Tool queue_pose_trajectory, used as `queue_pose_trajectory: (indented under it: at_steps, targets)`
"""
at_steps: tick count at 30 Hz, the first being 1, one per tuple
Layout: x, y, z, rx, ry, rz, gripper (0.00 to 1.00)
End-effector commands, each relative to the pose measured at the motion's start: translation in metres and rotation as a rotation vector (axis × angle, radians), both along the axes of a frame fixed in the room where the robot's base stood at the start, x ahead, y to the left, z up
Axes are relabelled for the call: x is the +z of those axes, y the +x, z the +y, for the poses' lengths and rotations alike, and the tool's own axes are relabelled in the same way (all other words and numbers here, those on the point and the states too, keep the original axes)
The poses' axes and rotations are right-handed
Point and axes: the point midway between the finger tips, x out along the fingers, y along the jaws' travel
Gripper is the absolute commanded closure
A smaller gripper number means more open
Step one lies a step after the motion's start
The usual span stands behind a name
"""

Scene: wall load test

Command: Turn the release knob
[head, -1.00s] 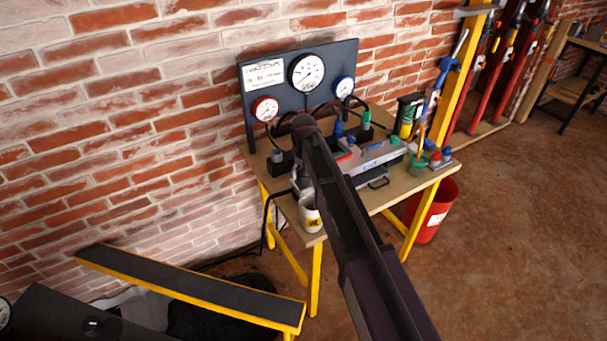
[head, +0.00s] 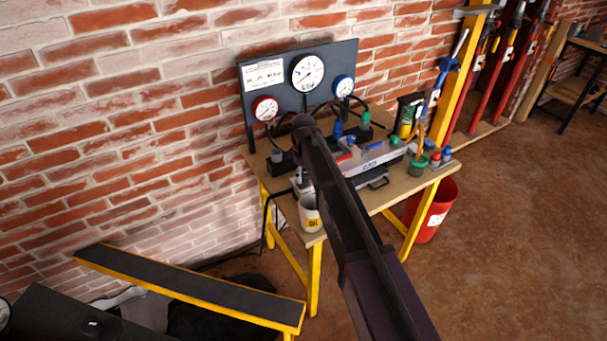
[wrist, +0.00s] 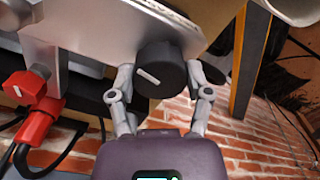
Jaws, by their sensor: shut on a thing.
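The release knob (wrist: 155,66) is a round black knob with a white line on its face, in the wrist view. It sits at the edge of a silver metal body (wrist: 95,28). My gripper (wrist: 160,80) is shut on the knob, one grey finger on each side of it. The white line lies slanted across the knob's face. In the head view, my dark arm reaches over the workbench (head: 405,192) and hides the gripper and the knob.
A panel (head: 285,100) with several gauges stands at the bench's back by the brick wall. A red bucket (head: 434,215) is under the right end. A red valve fitting (wrist: 40,120) is left of my gripper.

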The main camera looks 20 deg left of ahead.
Motion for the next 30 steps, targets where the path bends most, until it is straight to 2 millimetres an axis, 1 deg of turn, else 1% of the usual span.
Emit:
queue_pose_trajectory:
  at_steps: [6,12,18,28,29,30]
  targets:
    - [-0.0005,-0.0018,-0.0009,0.156,-0.003,0.003,0.83]
    - [-0.0005,-0.002,-0.001,0.241,-0.003,0.003,0.83]
    - [-0.0005,-0.0021,-0.0008,0.273,-0.003,0.004,0.83]
    - [-0.0005,-0.0023,-0.0007,0.275,-0.003,0.004,0.83]
    - [-0.0005,-0.0024,-0.0007,0.275,-0.003,0.004,0.3]
    - [-0.0005,-0.0023,-0.0006,0.275,-0.003,0.004,0.18]
